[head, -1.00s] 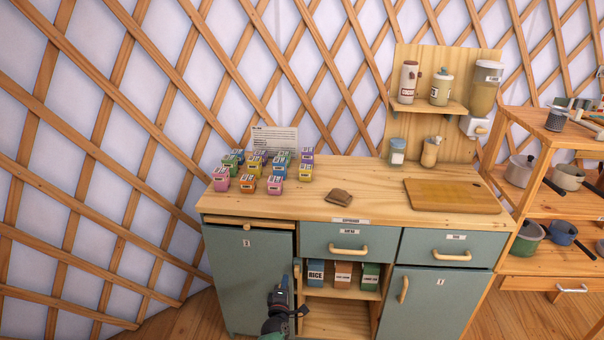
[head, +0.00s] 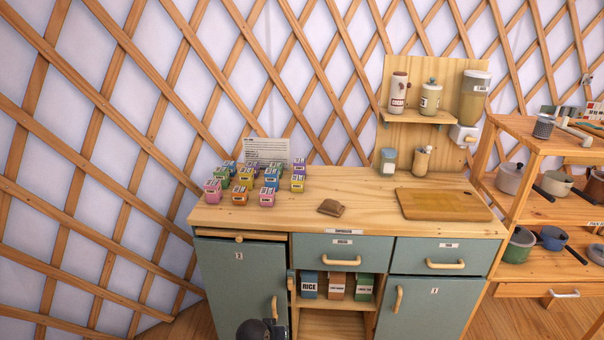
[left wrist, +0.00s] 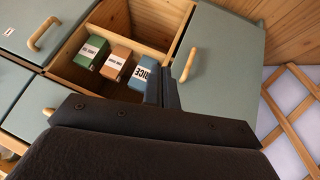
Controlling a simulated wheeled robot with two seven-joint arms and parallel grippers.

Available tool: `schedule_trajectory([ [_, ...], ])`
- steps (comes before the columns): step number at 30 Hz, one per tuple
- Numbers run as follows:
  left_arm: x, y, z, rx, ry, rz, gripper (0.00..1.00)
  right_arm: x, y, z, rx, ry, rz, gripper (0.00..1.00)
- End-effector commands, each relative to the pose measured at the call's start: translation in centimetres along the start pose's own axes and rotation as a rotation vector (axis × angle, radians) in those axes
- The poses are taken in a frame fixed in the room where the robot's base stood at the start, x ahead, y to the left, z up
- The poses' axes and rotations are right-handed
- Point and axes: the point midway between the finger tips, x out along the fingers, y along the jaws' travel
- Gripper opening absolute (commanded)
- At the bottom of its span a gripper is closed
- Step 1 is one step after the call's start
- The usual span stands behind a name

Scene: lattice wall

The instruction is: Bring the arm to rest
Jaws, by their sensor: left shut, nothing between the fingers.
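My left gripper (left wrist: 166,86) is shut and empty in the left wrist view. Its dark fingers show in front of the open shelf bay, close beside the handle of a teal cabinet door (left wrist: 217,62); I cannot tell how far apart they are. In the head view only a dark part of my left arm shows at the bottom edge, in front of the left cabinet door (head: 238,280); the fingertips cannot be made out there. My right gripper is in neither view.
The wooden counter (head: 375,190) holds several small coloured boxes, a brown item (head: 331,207) and a cutting board (head: 442,204). The open bay below holds a rice box (head: 309,284) and two others. A pot rack (head: 540,210) stands at right.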

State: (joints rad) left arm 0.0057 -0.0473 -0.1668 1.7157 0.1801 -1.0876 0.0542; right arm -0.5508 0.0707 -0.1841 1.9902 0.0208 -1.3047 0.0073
Motion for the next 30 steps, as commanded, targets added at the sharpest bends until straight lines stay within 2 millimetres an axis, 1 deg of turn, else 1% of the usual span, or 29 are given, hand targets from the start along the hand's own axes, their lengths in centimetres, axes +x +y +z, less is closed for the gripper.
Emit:
schedule_trajectory([
  [1,-1.3,-0.8,2.8,0.037,-0.055,-0.032,0.00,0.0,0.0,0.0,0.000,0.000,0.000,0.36],
  [4,-3.7,-2.2,7.1,0.086,-0.142,-0.084,0.00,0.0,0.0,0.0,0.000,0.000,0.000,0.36],
  [9,-7.2,-4.0,14.0,0.113,-0.237,-0.148,0.00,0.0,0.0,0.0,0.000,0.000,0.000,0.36],
  [11,-8.3,-4.4,16.3,0.119,-0.255,-0.163,0.00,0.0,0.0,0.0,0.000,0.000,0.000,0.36],
  [14,-9.8,-4.9,20.4,0.124,-0.289,-0.174,0.00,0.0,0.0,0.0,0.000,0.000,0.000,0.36],
  [15,-10.4,-5.0,22.1,0.124,-0.306,-0.175,0.00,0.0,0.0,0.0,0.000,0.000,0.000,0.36],
  [17,-11.1,-5.2,24.9,0.123,-0.337,-0.176,0.00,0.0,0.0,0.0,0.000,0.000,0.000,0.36],
  [18,-11.5,-5.4,26.9,0.121,-0.360,-0.176,0.00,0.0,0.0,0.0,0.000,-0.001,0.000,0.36],
  [20,-12.1,-5.6,29.8,0.119,-0.397,-0.177,0.00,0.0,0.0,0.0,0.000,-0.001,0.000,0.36],
  [21,-12.4,-5.8,31.6,0.118,-0.420,-0.177,0.00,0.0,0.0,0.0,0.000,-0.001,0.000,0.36],
  [24,-13.3,-5.9,35.1,0.113,-0.464,-0.177,0.00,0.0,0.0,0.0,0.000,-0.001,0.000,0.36],
  [25,-13.5,-5.9,36.0,0.112,-0.474,-0.177,0.00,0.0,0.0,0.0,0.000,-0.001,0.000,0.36],
  [27,-13.9,-5.9,37.4,0.109,-0.492,-0.176,0.00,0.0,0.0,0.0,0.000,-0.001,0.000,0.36],
  [30,-14.2,-5.8,38.5,0.105,-0.506,-0.174,0.00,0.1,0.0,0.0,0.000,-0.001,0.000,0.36],
])
